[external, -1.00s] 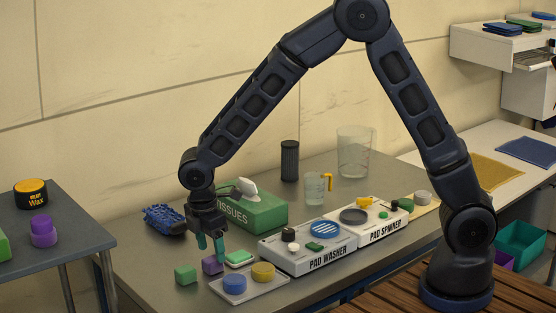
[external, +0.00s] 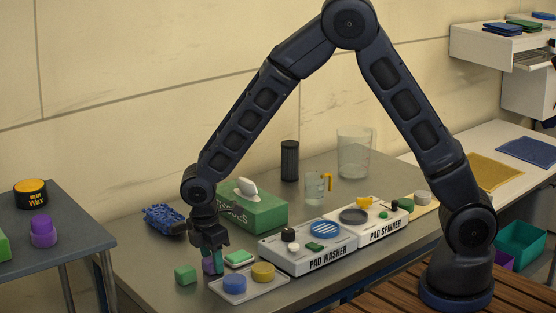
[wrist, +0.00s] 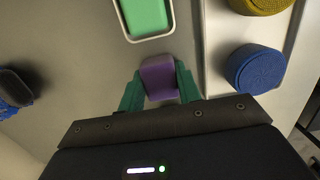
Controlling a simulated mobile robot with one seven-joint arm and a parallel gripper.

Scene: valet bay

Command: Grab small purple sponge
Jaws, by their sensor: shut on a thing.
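The small purple sponge (wrist: 159,78) is a block between the green fingertips of my gripper (wrist: 160,90) in the wrist view. In the external view my gripper (external: 212,262) points down at the table, shut on the purple sponge (external: 208,267), which is mostly hidden behind the fingers. The sponge appears at table height; I cannot tell whether it touches the table.
A green block (external: 186,275) lies just left. A green pad in a pale dish (external: 239,258) and a tray (external: 262,288) with blue and yellow round pads are close on the right. Behind are a tissue box (external: 262,212) and a blue mitt (external: 165,219).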

